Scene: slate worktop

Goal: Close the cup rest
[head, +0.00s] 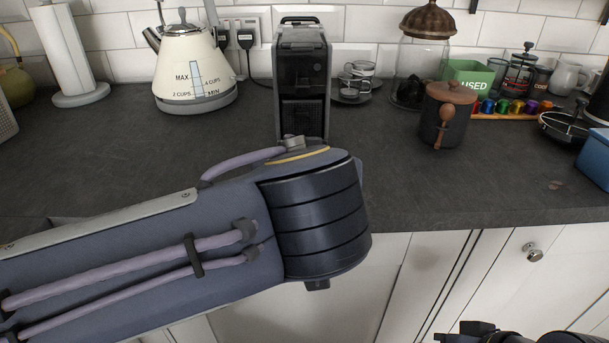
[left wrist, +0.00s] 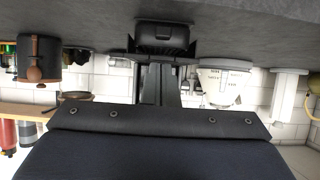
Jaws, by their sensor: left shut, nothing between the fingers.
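The dark coffee machine (head: 302,75) stands on the worktop against the tiled wall. Its lower front and foot are hidden behind my left arm in the head view. In the left wrist view, which is upside down, the cup rest (left wrist: 165,38) is a dark ribbed piece low on the machine's front. It seems to stick out, but its exact angle is unclear. My left gripper (left wrist: 160,68) is shut and empty, its dark fingers in front of the machine; contact cannot be judged. The head view hides it behind the arm. Dark parts of my right gripper (head: 490,333) show at the bottom right edge.
A cream kettle (head: 193,65) and paper roll (head: 66,50) stand left of the machine. Glass cups (head: 358,72), a glass dome (head: 420,60) and a dark wooden-lidded jar (head: 446,115) stand to its right. The front worktop right of my arm is clear.

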